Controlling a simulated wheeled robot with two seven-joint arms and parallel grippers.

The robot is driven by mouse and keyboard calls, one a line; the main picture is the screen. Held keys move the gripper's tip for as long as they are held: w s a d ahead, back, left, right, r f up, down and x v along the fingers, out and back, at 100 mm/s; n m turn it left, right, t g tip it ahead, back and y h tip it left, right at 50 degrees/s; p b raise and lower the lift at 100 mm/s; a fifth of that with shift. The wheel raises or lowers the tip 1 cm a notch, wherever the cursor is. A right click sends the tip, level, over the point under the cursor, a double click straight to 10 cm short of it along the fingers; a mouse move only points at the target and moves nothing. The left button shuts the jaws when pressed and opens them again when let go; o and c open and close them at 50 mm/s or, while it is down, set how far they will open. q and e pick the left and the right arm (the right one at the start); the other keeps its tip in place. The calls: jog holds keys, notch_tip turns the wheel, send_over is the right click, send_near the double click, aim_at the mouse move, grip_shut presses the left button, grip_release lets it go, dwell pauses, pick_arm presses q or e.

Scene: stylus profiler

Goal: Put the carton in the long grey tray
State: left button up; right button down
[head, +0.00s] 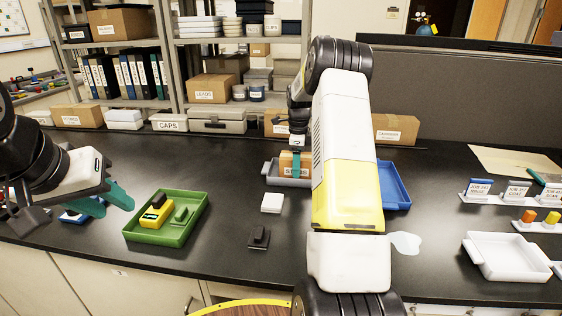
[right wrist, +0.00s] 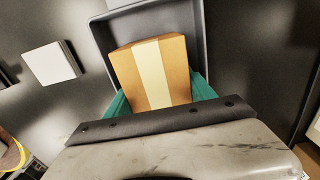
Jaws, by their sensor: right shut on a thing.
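The carton (right wrist: 175,65) is a small brown box with a pale tape strip. In the head view the carton (head: 286,163) is partly hidden by my right arm. My right gripper (head: 297,163) is shut on it, with a teal finger on each side in the right wrist view (right wrist: 160,97). The long grey tray (head: 270,172) is under and around the carton; its rim also shows in the right wrist view (right wrist: 201,35). I cannot tell whether the carton touches the tray floor. My left gripper (head: 118,196) is empty at the left; its finger gap is unclear.
A green tray (head: 185,231) with several small items stands at the left. A white block (head: 272,202) and a dark block (head: 259,238) lie in front of the grey tray. A blue tray (head: 394,188) is at its right. A white tray (head: 505,257) stands at the right.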

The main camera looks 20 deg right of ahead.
jog(key=shift+c, duration=1.6)
grip_release()
jog(key=shift+f, duration=0.1)
